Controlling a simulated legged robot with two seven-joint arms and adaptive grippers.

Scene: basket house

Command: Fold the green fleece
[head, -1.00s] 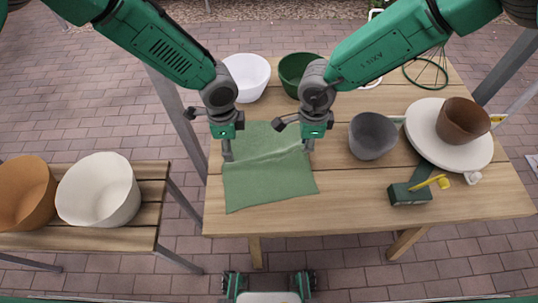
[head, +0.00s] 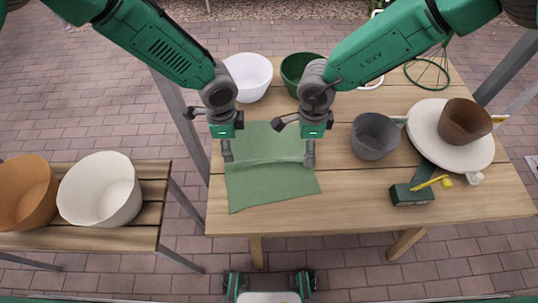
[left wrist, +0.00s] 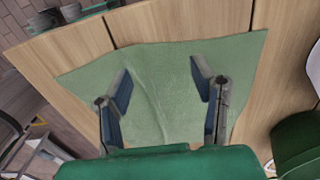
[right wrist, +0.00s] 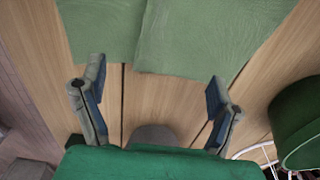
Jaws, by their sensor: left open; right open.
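The green fleece (head: 268,185) lies on the wooden table, mostly flat, with a raised crease or ridge running across it from left to right. My left gripper (head: 227,155) is at the fleece's left side near that ridge. In the left wrist view its open fingers (left wrist: 160,95) are apart above the fleece (left wrist: 165,75), with nothing between them but cloth below. My right gripper (head: 310,158) is at the fleece's right edge. In the right wrist view its open fingers (right wrist: 155,95) are past the edge of the fleece (right wrist: 200,35), over bare wood.
A white bowl (head: 248,78) and a green bowl (head: 298,72) stand behind the fleece. A grey pot (head: 375,137), a white round plate (head: 425,120) with a brown pot (head: 465,122), and a green block tool (head: 412,194) stand to the right. The table's front strip is clear.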

